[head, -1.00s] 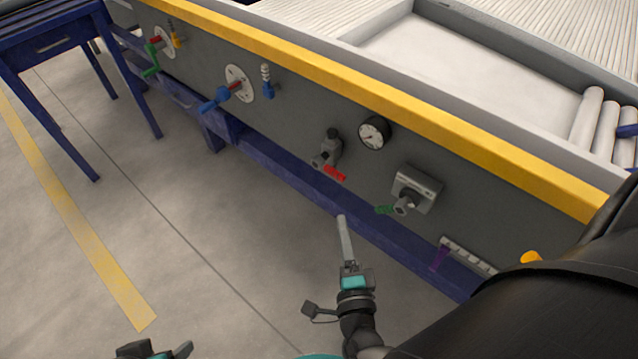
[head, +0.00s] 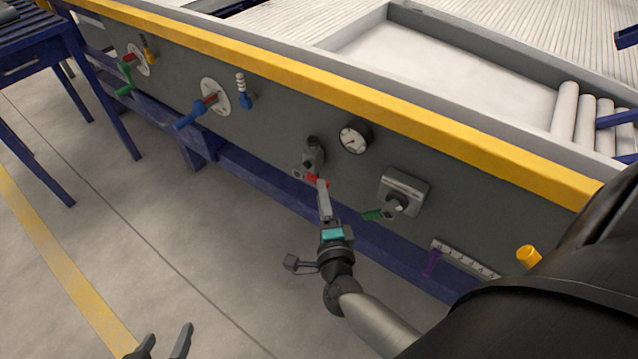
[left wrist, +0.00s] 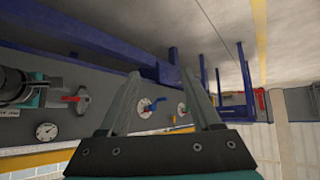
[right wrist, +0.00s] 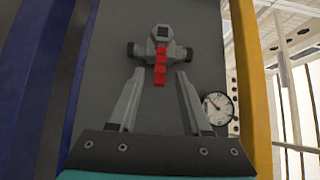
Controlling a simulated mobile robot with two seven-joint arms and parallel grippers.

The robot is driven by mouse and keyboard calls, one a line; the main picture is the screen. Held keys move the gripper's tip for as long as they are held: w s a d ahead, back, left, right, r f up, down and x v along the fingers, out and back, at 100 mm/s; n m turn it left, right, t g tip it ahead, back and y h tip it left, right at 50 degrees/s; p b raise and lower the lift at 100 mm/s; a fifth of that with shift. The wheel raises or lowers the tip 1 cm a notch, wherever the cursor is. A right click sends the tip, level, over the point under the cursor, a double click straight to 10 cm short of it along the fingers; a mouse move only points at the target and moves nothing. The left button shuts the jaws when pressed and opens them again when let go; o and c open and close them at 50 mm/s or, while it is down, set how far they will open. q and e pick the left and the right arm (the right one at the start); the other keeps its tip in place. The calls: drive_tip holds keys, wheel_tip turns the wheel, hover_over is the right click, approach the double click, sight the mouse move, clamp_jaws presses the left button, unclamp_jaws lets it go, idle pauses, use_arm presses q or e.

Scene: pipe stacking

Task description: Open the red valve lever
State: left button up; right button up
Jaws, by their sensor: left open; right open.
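The red valve lever (head: 317,181) sits on a grey valve body (head: 313,155) on the dark panel. My right gripper (head: 323,188) is open with its fingertips at the lever. In the right wrist view the lever (right wrist: 160,70) points toward the gripper and lies between the two open fingertips, with a gap visible on each side; contact is not visible. The lever (left wrist: 75,98) also shows in the left wrist view, beside my right gripper. My left gripper (head: 169,334) is open and empty, low over the floor and away from the panel.
Blue (head: 192,115) and green (head: 125,80) handles are further left. A yellow edge (head: 300,92) runs above; a blue beam (head: 270,185) runs below.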

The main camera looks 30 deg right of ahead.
sight(311, 177)
use_arm(q)
drive_tip(key=shift+w+d+r+t+h+b, duration=0.15)
drive_tip(key=shift+w+d+t+h+b, duration=0.2)
drive_tip(key=shift+d+t, duration=0.3)
drive_tip(key=shift+w+d+r+t+h+b, duration=0.1)
drive_tip(key=shift+w+d+t+h+b, duration=0.1)
drive_tip(key=shift+w+d+t+h, duration=0.4)
use_arm(e)
drive_tip(key=shift+x, duration=2.3)
use_arm(q)
drive_tip(key=shift+s+d+y, duration=0.15)
drive_tip(key=shift+s+y, duration=0.1)
drive_tip(key=shift+s, duration=0.05)
use_arm(e)
drive_tip(key=shift+c, duration=0.3)
clamp_jaws()
